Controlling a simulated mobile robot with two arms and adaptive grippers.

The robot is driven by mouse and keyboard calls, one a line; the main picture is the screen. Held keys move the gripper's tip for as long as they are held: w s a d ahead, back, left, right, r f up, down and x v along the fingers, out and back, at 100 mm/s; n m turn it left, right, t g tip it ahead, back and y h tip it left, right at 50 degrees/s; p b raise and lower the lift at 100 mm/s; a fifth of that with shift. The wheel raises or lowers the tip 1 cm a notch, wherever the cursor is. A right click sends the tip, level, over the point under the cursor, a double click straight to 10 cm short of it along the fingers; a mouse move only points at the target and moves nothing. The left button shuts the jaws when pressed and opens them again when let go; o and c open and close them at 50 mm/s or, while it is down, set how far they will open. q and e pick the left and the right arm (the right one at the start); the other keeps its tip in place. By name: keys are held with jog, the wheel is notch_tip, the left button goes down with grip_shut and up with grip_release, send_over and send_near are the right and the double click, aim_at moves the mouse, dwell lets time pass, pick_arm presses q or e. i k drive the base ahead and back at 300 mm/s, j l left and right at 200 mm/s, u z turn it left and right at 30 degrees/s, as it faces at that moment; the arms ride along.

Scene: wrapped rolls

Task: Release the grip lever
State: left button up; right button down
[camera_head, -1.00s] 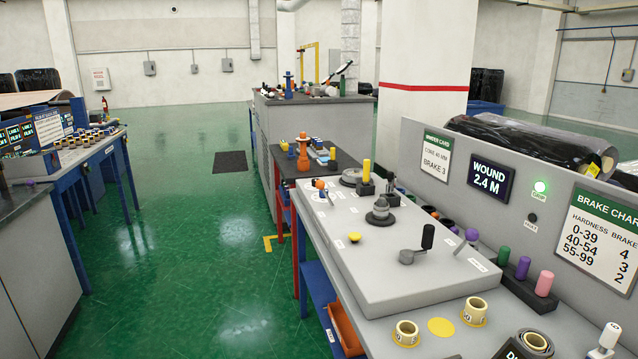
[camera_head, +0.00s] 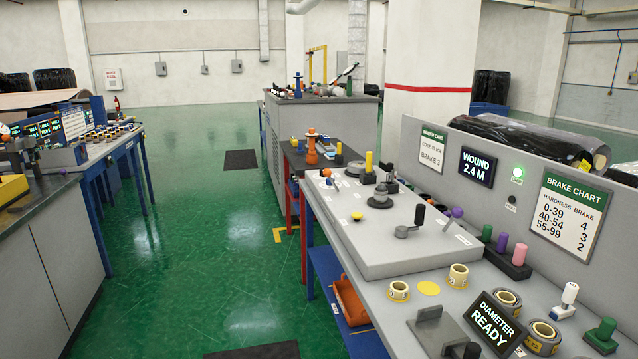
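A grey console (camera_head: 375,262) stands on the bench at right. On it a lever with an upright black handle (camera_head: 419,214) rises from a round grey base. A lever with a purple knob (camera_head: 456,213) leans to the right beside it. A grey stepped knob (camera_head: 380,196) sits farther back, near a small block with a yellow peg (camera_head: 368,161). I cannot read the small labels, so I cannot tell which part is the grip lever. Neither of my grippers is in view.
A panel behind the console carries a "WOUND 2.4 M" display (camera_head: 477,167), a lit green lamp (camera_head: 517,173) and a brake chart (camera_head: 571,213). A "DIAMETER READY" display (camera_head: 493,324) and small rolls (camera_head: 458,275) are in front. Green floor (camera_head: 200,260) is open at left.

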aim_at(327, 173)
jog(key=i+j+z, duration=0.1)
jog(key=i+j, duration=1.75)
jog(key=i+j+z, duration=0.15)
jog(key=i+j, duration=0.8)
